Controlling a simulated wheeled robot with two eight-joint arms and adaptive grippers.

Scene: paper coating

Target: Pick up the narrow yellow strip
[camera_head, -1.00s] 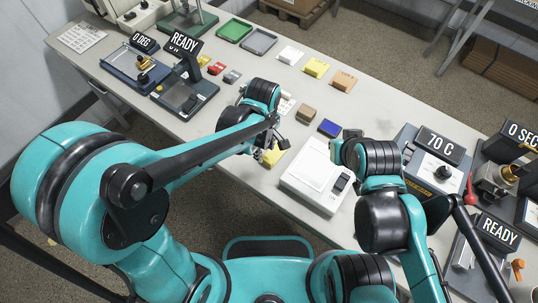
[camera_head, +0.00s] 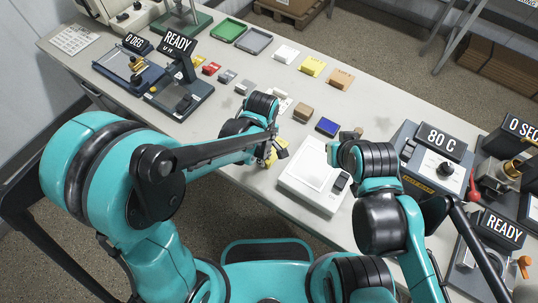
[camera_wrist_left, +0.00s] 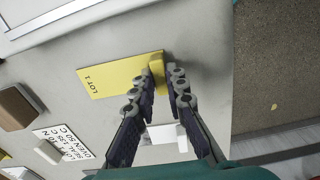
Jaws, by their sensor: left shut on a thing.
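The narrow yellow strip (camera_wrist_left: 158,74) lies between the fingertips of my left gripper (camera_wrist_left: 162,72) in the left wrist view. The gripper is shut on it, at the end of a flat yellow sheet (camera_wrist_left: 115,77) marked LOT 1 on the table. In the head view my left gripper (camera_head: 277,150) is low over the table, beside yellow material (camera_head: 272,157) that it partly hides. I cannot tell whether the strip touches the table. My right gripper (camera_head: 345,142) is near the white device, and its fingers are too hidden to judge.
A white flat device (camera_head: 313,178) stands right of my left gripper. A blue block (camera_head: 327,127) and a brown block (camera_head: 303,112) lie behind it. A label card (camera_wrist_left: 62,143) lies near the sheet. The table edge (camera_wrist_left: 232,95) is close. A heater display (camera_head: 443,138) reads 80 C.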

